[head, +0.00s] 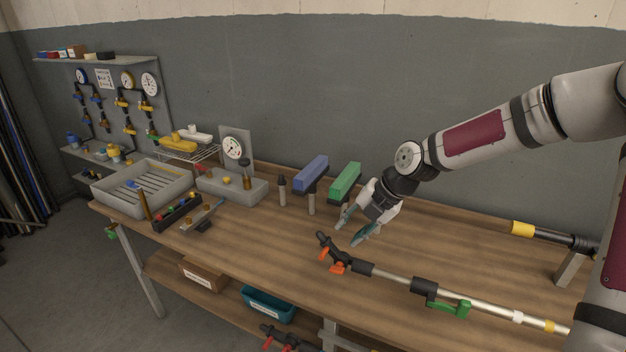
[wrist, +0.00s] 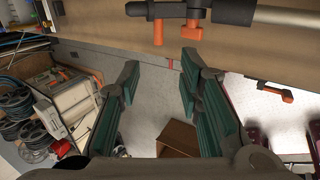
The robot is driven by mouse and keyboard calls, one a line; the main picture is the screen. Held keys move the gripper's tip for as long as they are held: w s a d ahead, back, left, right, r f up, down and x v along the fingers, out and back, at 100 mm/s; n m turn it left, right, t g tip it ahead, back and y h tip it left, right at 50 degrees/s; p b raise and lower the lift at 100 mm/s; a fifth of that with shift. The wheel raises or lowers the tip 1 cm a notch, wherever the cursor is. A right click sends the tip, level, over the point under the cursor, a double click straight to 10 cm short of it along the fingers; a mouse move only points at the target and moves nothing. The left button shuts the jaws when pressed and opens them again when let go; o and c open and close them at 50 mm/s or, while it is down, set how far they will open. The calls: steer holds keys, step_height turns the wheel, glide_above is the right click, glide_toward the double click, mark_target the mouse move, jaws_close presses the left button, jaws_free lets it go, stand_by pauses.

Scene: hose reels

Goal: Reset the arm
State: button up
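My gripper (head: 357,228) hangs above the wooden workbench (head: 262,235), at the end of my arm reaching in from the right. Its two teal-padded fingers are spread apart with nothing between them. In the wrist view my gripper (wrist: 158,100) also shows open, with the grey floor visible between the fingers. A metal pipe with black fittings and an orange lever (head: 338,267) lies along the bench, just in front of and below the fingertips. The orange lever also shows in the wrist view (wrist: 158,32).
A blue block (head: 311,174) and a green block (head: 345,180) stand on posts behind my gripper. A grey tray (head: 142,192) and a gauge box (head: 231,187) are at the left. A green-handled valve (head: 449,308) is on the pipe. The bench's middle front is clear.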

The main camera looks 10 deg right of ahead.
steer(key=s+r+m+h, duration=0.1)
steer(key=s+r+m, duration=0.5)
steer(key=s+m, duration=0.3)
steer(key=s+r+m+t+h+b, duration=0.1)
steer(key=s+r+m+h, duration=0.1)
steer(key=s+r+m, duration=0.5)
steer(key=s+a+r+m+t+h, duration=0.1)
steer(key=s+r+m, duration=0.5)
steer(key=s+m, duration=0.6)
steer(key=shift+r+m+h+b, duration=0.25)
steer(key=shift+m+h+b, duration=0.05)
steer(key=shift+m+h, duration=0.1)
steer(key=shift+d, duration=0.1)
